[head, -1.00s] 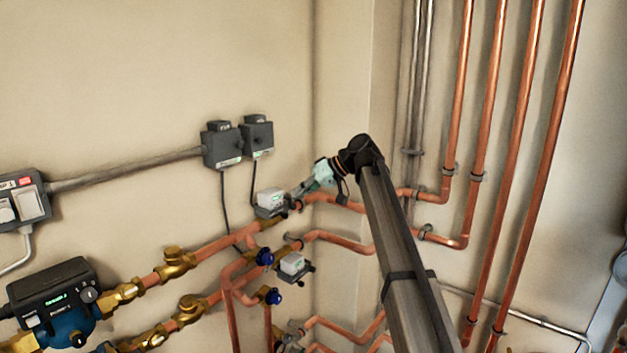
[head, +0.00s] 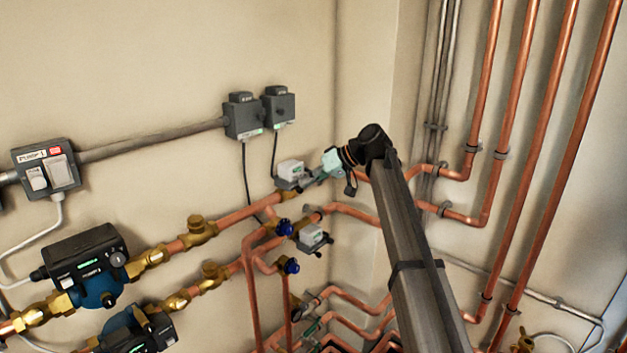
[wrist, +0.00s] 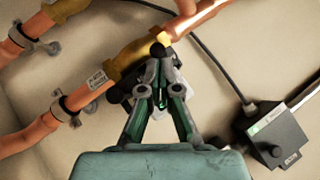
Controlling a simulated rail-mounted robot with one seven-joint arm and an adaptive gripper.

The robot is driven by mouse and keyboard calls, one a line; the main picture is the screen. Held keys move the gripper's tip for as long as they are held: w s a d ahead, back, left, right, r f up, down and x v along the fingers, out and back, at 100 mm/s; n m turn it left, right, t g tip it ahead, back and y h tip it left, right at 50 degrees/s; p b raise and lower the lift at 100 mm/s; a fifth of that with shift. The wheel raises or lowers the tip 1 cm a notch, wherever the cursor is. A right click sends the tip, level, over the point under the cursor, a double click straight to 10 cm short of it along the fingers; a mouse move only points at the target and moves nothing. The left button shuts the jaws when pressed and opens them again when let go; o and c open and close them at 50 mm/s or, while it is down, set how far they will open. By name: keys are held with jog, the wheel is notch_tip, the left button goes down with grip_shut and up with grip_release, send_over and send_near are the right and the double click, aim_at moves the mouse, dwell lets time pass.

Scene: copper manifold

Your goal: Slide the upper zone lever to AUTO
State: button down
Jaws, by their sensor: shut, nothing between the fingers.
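The upper zone valve has a pale box-shaped actuator (head: 290,169) on the upper copper pipe, below two grey wall boxes. My gripper (head: 306,184) is at its right side, close to the pipe. In the wrist view my gripper (wrist: 158,68) is shut and empty, with its fingertips at a small black round knob (wrist: 157,49) in front of the brass valve body (wrist: 138,53). The knob looks like the lever's end. I cannot tell whether the fingertips touch it. My fingers hide most of the lever and actuator, and no AUTO mark is readable.
A second zone valve actuator (head: 312,236) sits below on the lower pipe. Blue-capped fittings (head: 284,227) are close by on the left. Two grey wall boxes (head: 243,116) are above, with cables hanging down. Vertical copper pipes (head: 540,150) stand to the right of my arm.

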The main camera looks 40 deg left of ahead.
jog(key=shift+s, duration=0.4)
jog(key=shift+w, duration=0.1)
jog(key=w+r, duration=0.1)
jog(key=r, duration=0.1)
jog(key=w+r+p, duration=0.1)
jog(key=r, duration=0.1)
jog(key=shift+w, duration=0.35)
jog(key=b+v, duration=0.2)
jog(key=v, duration=0.7)
jog(key=shift+d, duration=0.45)
